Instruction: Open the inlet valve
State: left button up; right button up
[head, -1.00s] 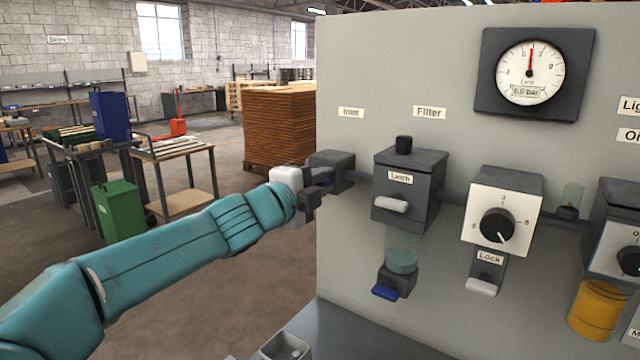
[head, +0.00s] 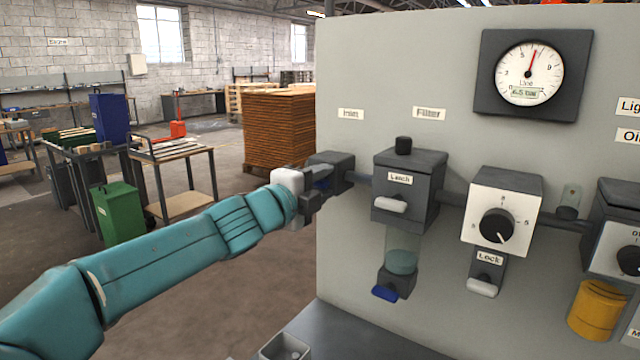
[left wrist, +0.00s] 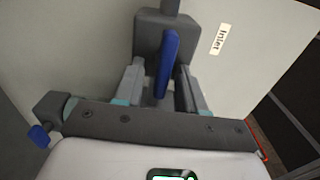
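The inlet valve (head: 332,172) is a dark block on the panel's left edge, below the "Inlet" label (head: 351,113). In the left wrist view its blue handle (left wrist: 169,62) stands nearly upright in front of the dark valve body (left wrist: 148,33), roughly in line with the pipe above it. My left gripper (head: 322,188) is at the valve, its two fingers either side of the handle. In the left wrist view the fingers (left wrist: 160,84) are apart, with a visible gap to the handle's left. The handle is hidden in the head view. My right gripper is not in view.
To the right on the panel are the filter unit (head: 408,190), a regulator with a black knob (head: 496,226) and a yellow-bowled unit (head: 598,308). The line gauge (head: 530,73) needle points just right of top. A grey bin (head: 285,347) sits below.

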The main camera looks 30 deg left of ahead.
pick_arm(q)
jog(key=shift+s+a, duration=0.1)
jog(key=shift+s, duration=0.05)
jog(key=s+a+p, duration=0.1)
jog(key=s+a, duration=0.1)
jog(key=s, duration=1.4)
jog(key=shift+p, duration=0.3)
